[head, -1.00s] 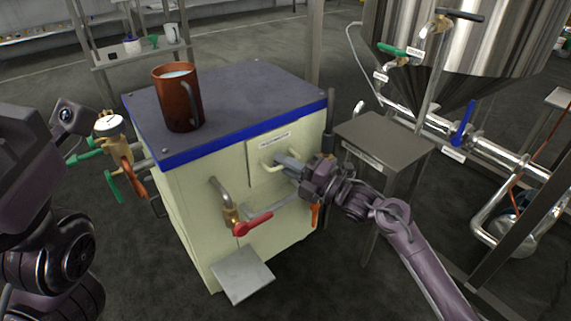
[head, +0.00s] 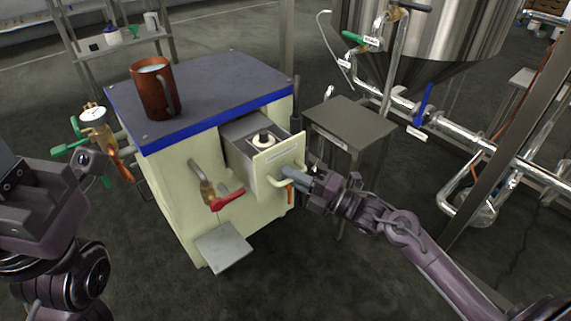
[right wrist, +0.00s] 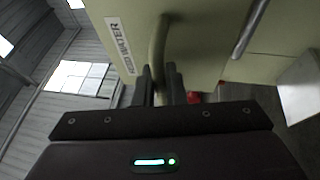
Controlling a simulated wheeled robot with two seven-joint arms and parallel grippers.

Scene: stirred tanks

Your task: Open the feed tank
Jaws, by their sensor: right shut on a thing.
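The feed tank is a drawer (head: 285,158) in the front of a cream cabinet (head: 183,200), and it is slid partly out. Its open top shows a small white piece with a dark top (head: 263,138) inside. My right gripper (head: 287,174) is shut on the drawer's cream bar handle (head: 276,183).
A brown mug (head: 153,88) stands on the cabinet top (head: 215,90). A red-handled tap (head: 227,199) and a grey shelf (head: 224,247) are left of the drawer. A small grey table (head: 350,122) and a steel tank (head: 440,30) stand right. The floor in front is clear.

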